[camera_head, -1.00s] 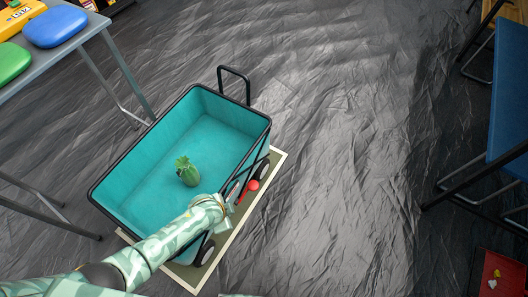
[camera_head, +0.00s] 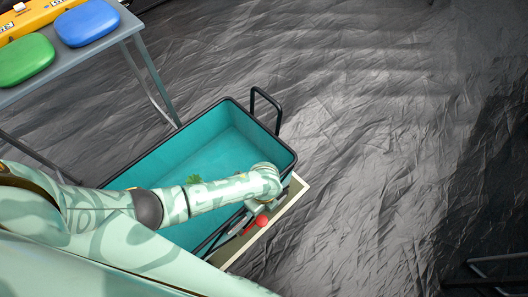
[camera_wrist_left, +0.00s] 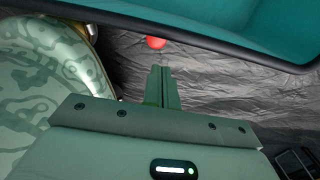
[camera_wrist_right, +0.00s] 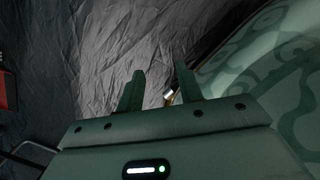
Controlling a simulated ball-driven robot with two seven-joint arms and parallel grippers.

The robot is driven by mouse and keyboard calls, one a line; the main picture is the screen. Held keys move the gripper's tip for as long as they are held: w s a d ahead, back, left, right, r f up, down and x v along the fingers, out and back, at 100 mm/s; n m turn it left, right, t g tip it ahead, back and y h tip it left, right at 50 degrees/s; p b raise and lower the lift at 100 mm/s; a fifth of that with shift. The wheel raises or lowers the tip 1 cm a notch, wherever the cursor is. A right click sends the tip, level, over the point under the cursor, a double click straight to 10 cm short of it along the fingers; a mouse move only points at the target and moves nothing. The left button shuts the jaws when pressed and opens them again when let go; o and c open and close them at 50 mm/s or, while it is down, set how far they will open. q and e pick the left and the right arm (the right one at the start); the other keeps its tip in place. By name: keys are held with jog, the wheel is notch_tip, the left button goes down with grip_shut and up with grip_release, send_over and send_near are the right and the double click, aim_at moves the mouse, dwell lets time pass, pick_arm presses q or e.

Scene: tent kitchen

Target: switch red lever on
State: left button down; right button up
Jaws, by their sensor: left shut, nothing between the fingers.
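The red lever's round knob (camera_head: 262,220) shows at the near right side of a teal cart, with a red bar running down-left from it. It also shows in the left wrist view (camera_wrist_left: 156,43), just beyond the fingertips and below the cart's dark rim. My left gripper (camera_head: 250,208) is beside the knob, outside the cart wall. In its wrist view the fingers (camera_wrist_left: 161,72) are together and empty, with a visible gap to the knob. My right gripper (camera_wrist_right: 160,72) is open and empty over dark floor; it is not seen in the head view.
The teal cart (camera_head: 236,116) stands on a pale-edged base (camera_head: 287,203). My left arm crosses over it and mostly hides a green plant-like item (camera_head: 194,179) inside. A grey table (camera_head: 130,22) with coloured seats stands upper left. Wrinkled dark floor (camera_head: 370,130) is open to the right.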

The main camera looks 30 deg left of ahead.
aim_at(263, 218)
jog(key=shift+w, duration=0.1)
